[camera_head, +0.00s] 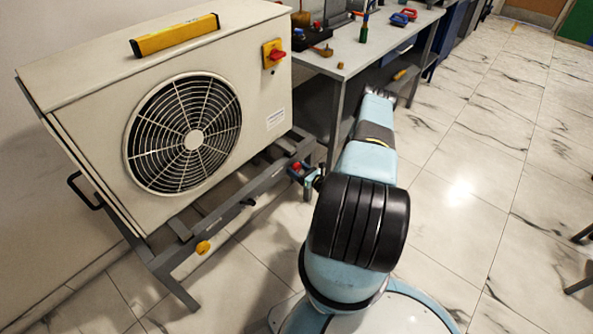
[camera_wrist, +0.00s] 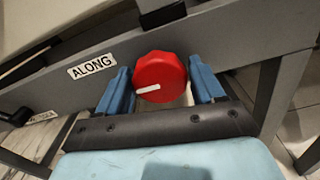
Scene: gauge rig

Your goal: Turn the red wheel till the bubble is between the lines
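The red wheel (camera_wrist: 160,72) is a round ribbed knob with a white mark pointing left, on a grey frame rail beside a label reading ALONG. It also shows small in the head view (camera_head: 296,167). My gripper (camera_wrist: 161,84) has one blue finger on each side of the wheel, with what looks like a thin gap at the right; contact is not clear. In the head view my arm hides most of the gripper. A yellow bar like a spirit level (camera_head: 174,35) lies on top of the cream fan unit. Its bubble and lines cannot be made out.
The fan unit (camera_head: 263,103) rests on a grey frame with a yellow knob (camera_head: 203,247) at the front. A red switch on a yellow plate (camera_head: 274,55) is on its face. A workbench (camera_head: 345,62) with tools stands behind.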

